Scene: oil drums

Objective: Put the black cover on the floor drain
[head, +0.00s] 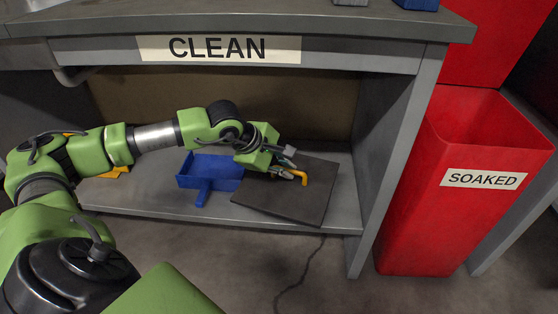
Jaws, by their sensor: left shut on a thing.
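The black cover (314,203) is a flat, dark square sheet with a yellow handle (300,177) on it. It lies on the lower shelf of the bench marked CLEAN, its front corner reaching to the shelf's front edge. My left gripper (291,174) is over the cover and shut on the yellow handle; the fingers are small and partly hidden by the wrist. My right gripper is out of view. No floor drain shows in the head view.
A blue dustpan (209,172) lies on the shelf (150,197) left of the cover. A yellow object (113,173) is partly behind my arm. The benchtop (330,22) overhangs the arm. A red bin (455,190) marked SOAKED stands right. Floor in front looks clear, with a crack.

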